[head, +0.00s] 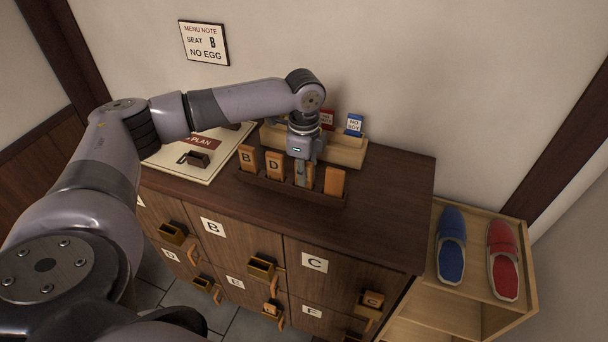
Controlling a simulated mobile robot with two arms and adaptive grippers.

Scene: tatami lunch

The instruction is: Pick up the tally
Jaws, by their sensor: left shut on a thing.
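A dark wooden rack (262,181) stands on the top of the cabinet and holds a row of orange wooden tallies. One tally (247,158) is marked B and one (274,165) is marked D. The rightmost tally (334,182) shows no letter that I can read. My left gripper (304,174) points down at the rack and is shut on the tally between D and the rightmost one. Its fingers hide most of that tally, and I cannot read its letter. The held tally appears to be still in the rack. My right gripper is not in view.
A light wooden holder (346,152) with red and blue cards stands behind the rack. A plan board (168,160) with a small block lies left. The cabinet (385,200) has lettered doors. A shelf (480,303) with blue and red slippers stands right. A wall note (204,43) reads seat B, no egg.

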